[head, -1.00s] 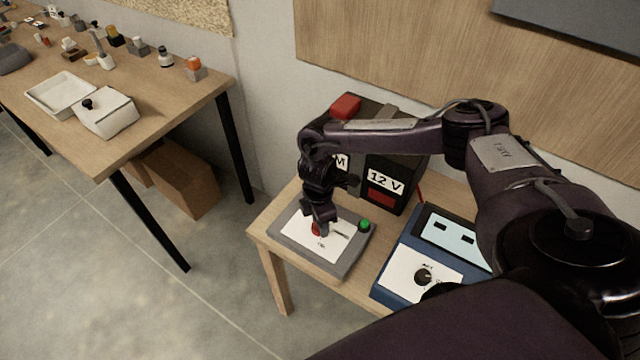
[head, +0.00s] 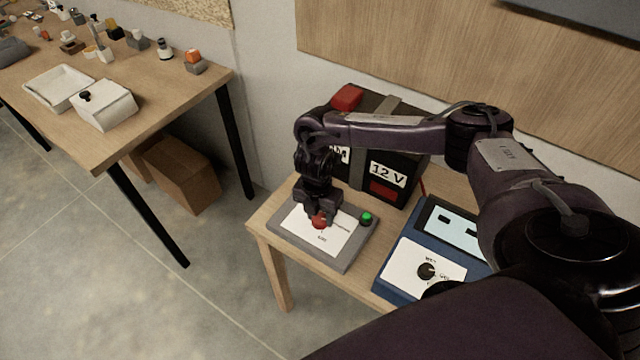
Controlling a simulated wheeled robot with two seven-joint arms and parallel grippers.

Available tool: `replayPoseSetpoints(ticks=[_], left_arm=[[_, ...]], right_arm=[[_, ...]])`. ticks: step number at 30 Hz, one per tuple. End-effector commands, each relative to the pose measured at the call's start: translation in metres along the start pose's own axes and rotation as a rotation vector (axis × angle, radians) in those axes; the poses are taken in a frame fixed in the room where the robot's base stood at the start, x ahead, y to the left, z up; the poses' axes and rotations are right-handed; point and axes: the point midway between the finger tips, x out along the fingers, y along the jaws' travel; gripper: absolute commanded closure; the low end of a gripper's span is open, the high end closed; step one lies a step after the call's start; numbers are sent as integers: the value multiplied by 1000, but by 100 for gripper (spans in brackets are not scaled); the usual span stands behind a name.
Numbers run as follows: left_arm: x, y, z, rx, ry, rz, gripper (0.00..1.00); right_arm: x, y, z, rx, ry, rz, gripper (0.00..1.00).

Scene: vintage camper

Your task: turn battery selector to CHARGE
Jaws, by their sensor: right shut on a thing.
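The battery selector is a grey panel (head: 346,263) with a white label plate, lying on the small wooden table. Its red knob (head: 320,222) shows at the middle of the plate, and a green button or lamp (head: 366,218) sits at its right corner. My right gripper (head: 319,214) points down over the panel and is shut on the red knob, covering part of it. The label words are too small to read, so I cannot tell which position the knob points to. My left gripper is not in view.
A black battery box (head: 385,178) marked 12 V stands behind the panel. A blue device (head: 398,293) with a black dial and a screen is to the right. A long workbench (head: 150,118) with a white tray (head: 58,88) is at left, with floor between.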

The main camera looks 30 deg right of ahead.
Motion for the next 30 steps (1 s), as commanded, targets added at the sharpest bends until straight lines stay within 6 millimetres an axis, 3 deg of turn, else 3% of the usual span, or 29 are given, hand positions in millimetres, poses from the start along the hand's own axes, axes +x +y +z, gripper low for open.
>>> replayPoseSetpoints(ticks=[17, 18, 22, 30], left_arm=[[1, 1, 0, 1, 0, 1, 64], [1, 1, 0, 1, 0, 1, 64], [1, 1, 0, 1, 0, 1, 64], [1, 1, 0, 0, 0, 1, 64]], right_arm=[[-1, 0, 1, -30, -4, 2, 84], [-1, 0, 1, -30, -4, 2, 58], [-1, 0, 1, -30, -3, 1, 40], [-1, 0, 0, -30, -3, 1, 40]])
